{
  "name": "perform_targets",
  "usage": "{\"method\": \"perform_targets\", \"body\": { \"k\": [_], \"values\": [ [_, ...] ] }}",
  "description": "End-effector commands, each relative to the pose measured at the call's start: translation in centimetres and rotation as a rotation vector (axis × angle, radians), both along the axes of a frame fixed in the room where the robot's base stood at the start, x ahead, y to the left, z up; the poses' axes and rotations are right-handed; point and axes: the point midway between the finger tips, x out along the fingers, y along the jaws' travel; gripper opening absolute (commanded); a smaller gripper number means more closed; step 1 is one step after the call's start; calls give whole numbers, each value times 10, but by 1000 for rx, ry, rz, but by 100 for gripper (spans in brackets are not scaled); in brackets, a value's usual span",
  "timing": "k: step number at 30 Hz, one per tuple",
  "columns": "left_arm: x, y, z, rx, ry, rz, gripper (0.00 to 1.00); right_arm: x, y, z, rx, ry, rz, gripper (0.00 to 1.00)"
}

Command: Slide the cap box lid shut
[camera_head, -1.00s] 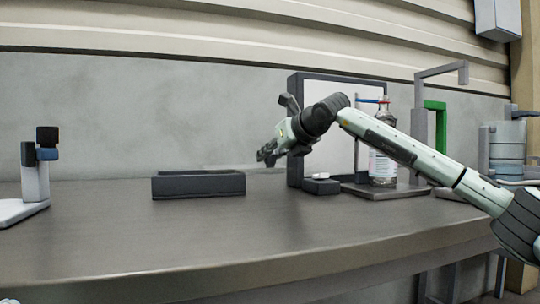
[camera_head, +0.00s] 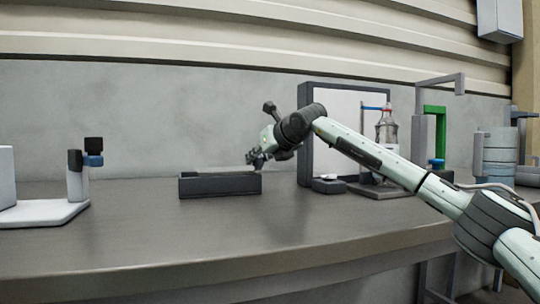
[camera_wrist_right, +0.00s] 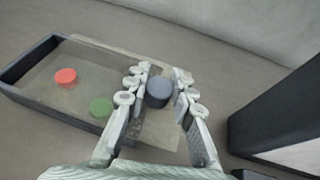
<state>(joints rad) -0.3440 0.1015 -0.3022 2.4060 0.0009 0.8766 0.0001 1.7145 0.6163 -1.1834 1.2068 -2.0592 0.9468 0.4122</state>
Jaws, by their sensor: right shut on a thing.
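The cap box (camera_head: 220,187) is a dark, low, open-topped box on the table. It also shows at the left of the right wrist view (camera_wrist_right: 52,108), with a red cap (camera_wrist_right: 66,77) and a green cap (camera_wrist_right: 101,107) in it. A see-through lid (camera_wrist_right: 150,132) lies over part of the box and sticks out past its right end. A blue-grey round knob (camera_wrist_right: 158,91) stands on the lid. My right gripper (camera_head: 252,158) is at the box's right end, its fingers (camera_wrist_right: 160,74) shut on the knob. My left gripper is not in view.
A dark-framed panel (camera_head: 330,130) stands to the right, with a bottle (camera_head: 387,130) and a small dark block (camera_head: 328,185) near it. A white stand (camera_head: 76,185) is at the left. The table front (camera_head: 200,235) is clear.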

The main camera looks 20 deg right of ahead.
Motion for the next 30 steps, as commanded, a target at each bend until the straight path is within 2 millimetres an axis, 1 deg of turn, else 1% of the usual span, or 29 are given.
{"method": "perform_targets", "body": {
  "k": [1, 3, 6, 9, 17, 18, 23, 30],
  "values": [
    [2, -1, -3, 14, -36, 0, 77, -4, 21, -2, -1, -4, 15, 0],
    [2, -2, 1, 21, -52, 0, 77, -5, 36, -1, 1, -4, 13, 0],
    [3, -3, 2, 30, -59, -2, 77, -5, 48, 1, 2, -4, 10, 0],
    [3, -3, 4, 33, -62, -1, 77, -5, 52, 1, 2, -3, 8, 0],
    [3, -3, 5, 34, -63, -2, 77, -6, 54, 2, 2, -3, 10, 0],
    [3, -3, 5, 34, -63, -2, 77, -6, 55, 2, 2, -3, 11, 26],
    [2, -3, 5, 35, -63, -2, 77, -6, 54, 2, 2, -3, 11, 46],
    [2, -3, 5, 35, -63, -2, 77, -5, 52, 1, 1, -2, 7, 46]
  ]
}}
